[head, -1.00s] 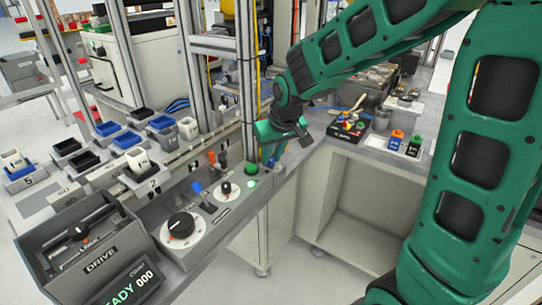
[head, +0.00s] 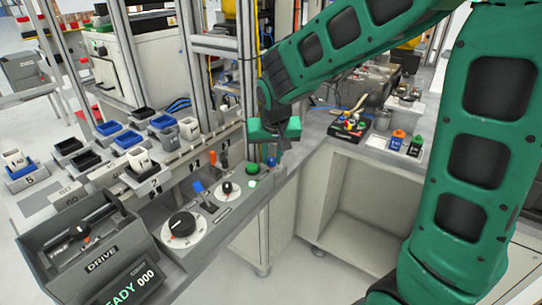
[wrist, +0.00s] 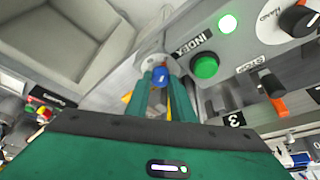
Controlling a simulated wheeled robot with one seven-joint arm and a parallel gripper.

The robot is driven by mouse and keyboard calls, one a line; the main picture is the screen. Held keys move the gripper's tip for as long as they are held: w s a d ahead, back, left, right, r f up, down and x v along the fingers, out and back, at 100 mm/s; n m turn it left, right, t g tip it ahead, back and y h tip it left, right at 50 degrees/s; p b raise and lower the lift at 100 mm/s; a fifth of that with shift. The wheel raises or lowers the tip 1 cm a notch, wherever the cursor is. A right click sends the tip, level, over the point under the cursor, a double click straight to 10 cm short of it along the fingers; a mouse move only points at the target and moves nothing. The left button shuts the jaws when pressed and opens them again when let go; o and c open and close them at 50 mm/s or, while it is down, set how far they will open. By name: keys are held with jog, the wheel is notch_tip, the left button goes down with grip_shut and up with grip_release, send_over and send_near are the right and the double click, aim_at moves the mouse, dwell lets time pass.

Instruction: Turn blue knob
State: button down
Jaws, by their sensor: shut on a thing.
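The blue knob (wrist: 160,75) sits at the end of the control panel, beside the green INDEX button (wrist: 205,66). In the wrist view it is between the two green fingers of my gripper (wrist: 161,84), which is shut on it. In the head view, the small blue knob (head: 271,161) shows just below my gripper (head: 270,152), at the panel's right end. The fingers partly hide the knob's sides and its base.
On the panel are a lit green lamp (wrist: 227,23), an orange STOP lever (wrist: 274,90) and a black dial (head: 182,224). A post (head: 248,80) stands close behind my gripper. The side bench with bottles (head: 398,137) is to the right.

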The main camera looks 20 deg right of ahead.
jog(key=shift+w+r, duration=0.1)
jog(key=shift+r, duration=0.05)
jog(key=c, duration=1.8)
grip_release()
jog(key=v, duration=1)
jog(key=shift+r, duration=0.25)
